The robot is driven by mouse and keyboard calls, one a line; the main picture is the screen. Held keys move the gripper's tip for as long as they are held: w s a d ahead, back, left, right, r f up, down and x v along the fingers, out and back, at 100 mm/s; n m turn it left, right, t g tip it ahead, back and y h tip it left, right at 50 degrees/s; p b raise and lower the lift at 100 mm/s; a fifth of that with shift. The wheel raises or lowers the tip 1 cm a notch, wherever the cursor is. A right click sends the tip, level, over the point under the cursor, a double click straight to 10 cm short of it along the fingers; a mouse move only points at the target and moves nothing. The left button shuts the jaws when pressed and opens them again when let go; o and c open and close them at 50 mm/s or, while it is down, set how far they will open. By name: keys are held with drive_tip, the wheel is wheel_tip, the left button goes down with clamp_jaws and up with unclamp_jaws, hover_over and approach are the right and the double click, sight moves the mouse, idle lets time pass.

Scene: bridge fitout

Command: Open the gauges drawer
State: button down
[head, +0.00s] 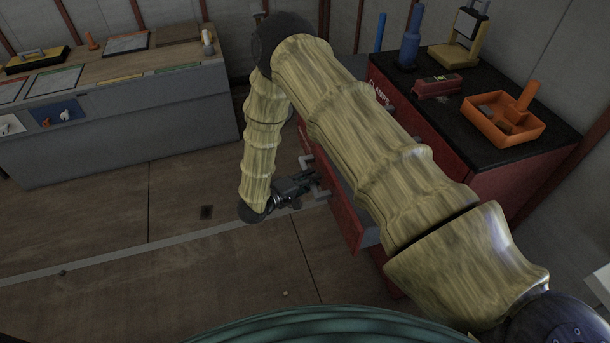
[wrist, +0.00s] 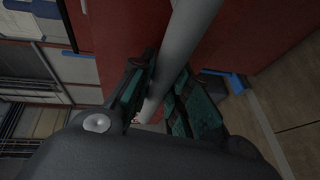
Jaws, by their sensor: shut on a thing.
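A red cabinet (head: 500,180) with a black top stands at the right in the head view. One red drawer front (head: 345,215) stands out from the cabinet, with grey drawer side showing behind it. Its label is not visible, so I cannot tell from lettering that it is the gauges drawer. My gripper (head: 312,187) is at this front's grey handle (head: 322,195). In the wrist view my gripper (wrist: 160,100) has its dark green fingers on both sides of the grey handle bar (wrist: 185,45), shut on it. My arm hides much of the cabinet front.
An orange tray (head: 504,125), a red box (head: 437,87), a blue bottle-like item (head: 410,50) and a yellow stand (head: 455,50) are on the cabinet top. A grey workbench (head: 130,130) stands at the left. The floor between is mostly clear.

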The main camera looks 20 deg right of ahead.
drive_tip(key=shift+a+f, duration=0.1)
drive_tip(key=shift+a, duration=0.2)
drive_tip(key=c, duration=1.3)
unclamp_jaws()
drive_tip(key=shift+a, duration=0.1)
drive_tip(key=v, duration=1.2)
